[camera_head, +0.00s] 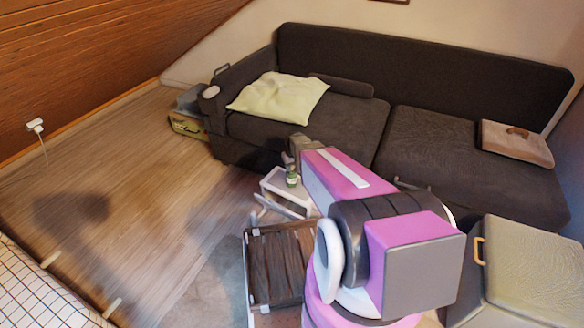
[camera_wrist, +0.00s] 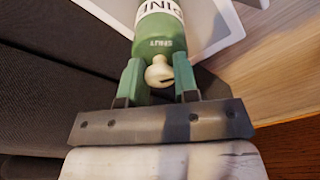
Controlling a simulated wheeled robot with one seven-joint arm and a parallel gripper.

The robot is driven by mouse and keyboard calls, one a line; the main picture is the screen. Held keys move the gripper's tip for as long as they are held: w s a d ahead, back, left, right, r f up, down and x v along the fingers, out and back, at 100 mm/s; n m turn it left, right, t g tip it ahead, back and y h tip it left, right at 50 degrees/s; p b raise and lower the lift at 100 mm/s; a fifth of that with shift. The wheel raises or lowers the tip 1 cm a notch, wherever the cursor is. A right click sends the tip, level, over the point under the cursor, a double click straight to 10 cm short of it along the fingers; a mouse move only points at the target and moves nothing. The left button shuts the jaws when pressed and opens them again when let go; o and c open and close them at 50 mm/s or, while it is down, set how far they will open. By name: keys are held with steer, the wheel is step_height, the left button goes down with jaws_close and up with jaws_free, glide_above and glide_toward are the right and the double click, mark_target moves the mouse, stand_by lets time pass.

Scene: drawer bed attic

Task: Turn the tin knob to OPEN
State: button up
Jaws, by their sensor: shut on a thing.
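The tin (camera_wrist: 160,32) is a green cylinder with a white label band and small pale lettering, perhaps SHUT, near its end. Its cream knob (camera_wrist: 158,73) has a dark slot pointing right in the wrist view. My gripper (camera_wrist: 158,68) has its two green fingers on either side of the knob and is shut on it. In the head view the small green tin (camera_head: 292,177) stands on a little white table (camera_head: 273,186). My gripper (camera_head: 297,148) is beside it there, and the knob cannot be made out. No OPEN mark is visible.
A dark sofa (camera_head: 430,140) with a pale cushion (camera_head: 280,94) stands behind the white table. A dark slatted wooden piece (camera_head: 280,262) is in front of it, and a grey box seat (camera_head: 530,265) is at the right. Wooden floor (camera_head: 140,190) is clear at the left.

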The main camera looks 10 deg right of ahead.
steer(key=m, duration=0.4)
steer(key=shift+m+h, duration=0.3)
steer(key=shift+m, duration=2)
steer(key=o, duration=0.8)
steer(key=shift+o, duration=0.2)
step_height(320, 180, up, 11)
steer(key=s, duration=0.1)
steer(key=s+r+n, duration=0.3)
steer(key=s, duration=0.7)
steer(key=s+r+n+g, duration=0.1)
steer(key=s+r, duration=0.3)
steer(key=s, duration=0.6)
steer(key=shift+s+r+n, duration=0.2)
steer(key=shift+r+n, duration=0.1)
steer(key=shift+n, duration=0.6)
